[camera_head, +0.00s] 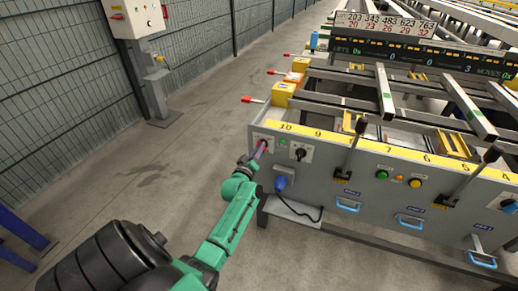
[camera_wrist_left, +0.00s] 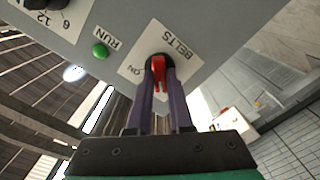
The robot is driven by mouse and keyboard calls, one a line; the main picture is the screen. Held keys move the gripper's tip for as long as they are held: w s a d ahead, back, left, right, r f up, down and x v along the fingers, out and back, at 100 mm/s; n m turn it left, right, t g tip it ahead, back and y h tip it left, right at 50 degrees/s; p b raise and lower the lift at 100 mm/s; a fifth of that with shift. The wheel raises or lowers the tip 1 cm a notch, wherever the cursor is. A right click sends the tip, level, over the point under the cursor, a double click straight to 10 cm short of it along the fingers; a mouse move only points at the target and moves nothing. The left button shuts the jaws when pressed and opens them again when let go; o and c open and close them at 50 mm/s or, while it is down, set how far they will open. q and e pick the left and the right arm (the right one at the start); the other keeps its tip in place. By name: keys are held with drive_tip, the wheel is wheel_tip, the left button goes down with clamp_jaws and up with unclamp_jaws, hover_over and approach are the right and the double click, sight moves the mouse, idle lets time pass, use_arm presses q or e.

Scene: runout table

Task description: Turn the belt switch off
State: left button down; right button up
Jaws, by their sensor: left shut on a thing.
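The belt switch is a red handle (camera_wrist_left: 158,66) on a black round base, mounted on a white plate (camera_wrist_left: 185,42) marked BELTS and ON. In the wrist view my left gripper (camera_wrist_left: 163,76) is shut on the red handle, with one purple finger on each side. The ON mark shows beside the handle; any other position mark is hidden or out of view. In the head view my left gripper (camera_head: 258,153) reaches the left end of the grey panel (camera_head: 325,172), and its fingers cover most of the switch.
A green RUN button (camera_wrist_left: 100,50) sits beside the switch plate. A black selector knob (camera_head: 300,153) and a blue plug (camera_head: 280,183) with a cable are close to the gripper. Black-knobbed levers (camera_head: 361,125) stick up further right.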

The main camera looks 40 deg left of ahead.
idle(0.4)
use_arm(q)
drive_tip(key=c, duration=0.8)
unclamp_jaws()
drive_tip(key=shift+s, duration=0.1)
drive_tip(key=p+v, duration=0.1)
drive_tip(key=v, duration=1.3)
drive_tip(key=shift+s+d+p, duration=0.15)
drive_tip(key=shift+s+p, duration=0.05)
drive_tip(key=shift+p, duration=0.1)
